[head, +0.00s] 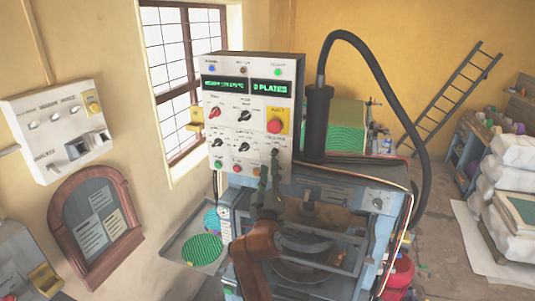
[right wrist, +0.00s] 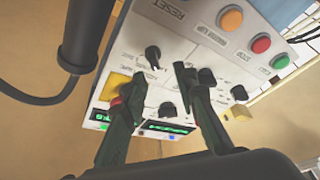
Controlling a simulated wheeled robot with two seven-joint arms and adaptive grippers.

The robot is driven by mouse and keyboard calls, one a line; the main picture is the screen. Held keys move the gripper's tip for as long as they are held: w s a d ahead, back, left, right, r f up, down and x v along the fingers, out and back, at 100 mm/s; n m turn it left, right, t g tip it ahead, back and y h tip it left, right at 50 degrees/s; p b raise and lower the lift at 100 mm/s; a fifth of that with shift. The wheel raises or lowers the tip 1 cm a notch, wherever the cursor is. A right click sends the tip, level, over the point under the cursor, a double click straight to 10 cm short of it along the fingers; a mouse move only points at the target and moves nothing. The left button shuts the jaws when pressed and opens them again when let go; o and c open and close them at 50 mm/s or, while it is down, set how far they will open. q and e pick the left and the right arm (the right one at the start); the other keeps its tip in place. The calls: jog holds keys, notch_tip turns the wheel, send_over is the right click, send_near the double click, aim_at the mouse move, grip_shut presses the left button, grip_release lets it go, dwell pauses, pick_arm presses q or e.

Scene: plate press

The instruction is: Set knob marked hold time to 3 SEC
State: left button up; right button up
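The control panel (head: 258,126) is a white upright box with two rows of knobs. The lower row has a left knob (head: 218,142), a middle knob (head: 243,146) and a right knob, which shows in the right wrist view (right wrist: 153,57). The knob labels are too small or blurred to read, so I cannot tell which is hold time. My right gripper (head: 268,168) is in front of the panel's lower right. In the right wrist view its fingers (right wrist: 160,82) are apart and empty, with the right knob just beyond and between the tips. My left gripper is not in view.
Above the knobs are green displays (head: 271,88); a red button on a yellow plate (head: 277,122) sits at the upper right. Green, red and orange buttons (head: 237,168) line the bottom. A black hose (head: 410,100) arches right of the panel. The press (head: 330,185) stands below right.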

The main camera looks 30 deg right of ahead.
aim_at(273, 155)
jog(key=d, duration=0.1)
jog(key=w+d+r, duration=0.1)
jog(key=w+d+p, duration=0.1)
jog(key=shift+w+r, duration=0.25)
jog(key=shift+r, duration=0.05)
jog(key=shift+x, duration=0.95)
jog(key=shift+w+f, duration=0.2)
jog(key=shift+c, duration=0.8)
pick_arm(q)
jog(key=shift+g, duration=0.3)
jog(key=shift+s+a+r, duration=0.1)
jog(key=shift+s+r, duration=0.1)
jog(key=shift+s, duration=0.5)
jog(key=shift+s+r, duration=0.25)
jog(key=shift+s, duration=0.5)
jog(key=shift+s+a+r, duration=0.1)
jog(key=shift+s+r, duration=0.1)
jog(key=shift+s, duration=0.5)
pick_arm(e)
grip_shut()
